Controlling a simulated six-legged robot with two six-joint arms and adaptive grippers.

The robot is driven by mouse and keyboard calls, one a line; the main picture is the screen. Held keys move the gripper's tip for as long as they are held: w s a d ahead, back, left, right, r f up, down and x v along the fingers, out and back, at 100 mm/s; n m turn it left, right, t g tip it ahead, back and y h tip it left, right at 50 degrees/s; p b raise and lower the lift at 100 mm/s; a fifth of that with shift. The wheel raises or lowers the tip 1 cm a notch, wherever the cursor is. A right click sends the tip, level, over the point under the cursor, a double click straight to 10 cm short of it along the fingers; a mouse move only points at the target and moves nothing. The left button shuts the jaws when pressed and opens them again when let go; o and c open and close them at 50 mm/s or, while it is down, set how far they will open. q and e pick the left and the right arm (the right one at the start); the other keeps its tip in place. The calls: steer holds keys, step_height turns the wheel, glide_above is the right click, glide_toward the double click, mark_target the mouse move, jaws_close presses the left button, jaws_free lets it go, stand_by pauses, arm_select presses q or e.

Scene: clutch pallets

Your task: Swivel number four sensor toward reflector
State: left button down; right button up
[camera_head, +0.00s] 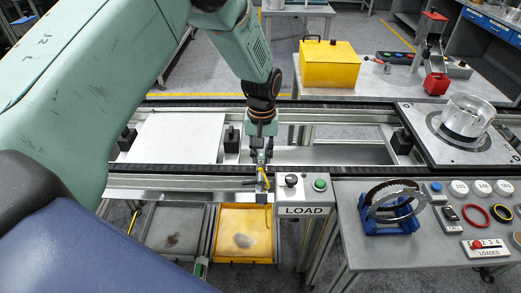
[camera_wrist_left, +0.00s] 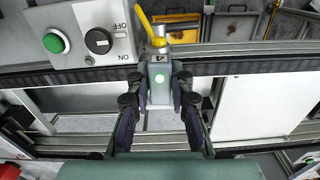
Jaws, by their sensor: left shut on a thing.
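My left gripper (camera_head: 262,143) reaches down over the conveyor's near rail in the head view. In the left wrist view its two dark fingers (camera_wrist_left: 159,85) are shut on the number four sensor (camera_wrist_left: 160,78), one on each side. The sensor is a small grey block with a "4" on top, a lit green-white spot and a yellow cable at its far end. In the head view the gripper mostly hides the sensor; its yellow cable (camera_head: 265,178) hangs beside the rail. I cannot pick out the reflector. My right gripper is in neither view.
The LOAD switch box (camera_head: 305,195), with a black knob and green button, stands close right of the sensor. A white pallet (camera_head: 178,137) lies on the conveyor at left; a grey pallet (camera_head: 462,154) with a metal drum (camera_head: 467,117) is at right. A yellow tray (camera_head: 244,220) sits below.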

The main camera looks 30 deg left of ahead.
arm_select(q)
steer(key=shift+n, duration=0.3)
steer(key=c, duration=1.2)
jaws_free()
steer(key=shift+r, duration=0.1)
step_height(320, 180, up, 12)
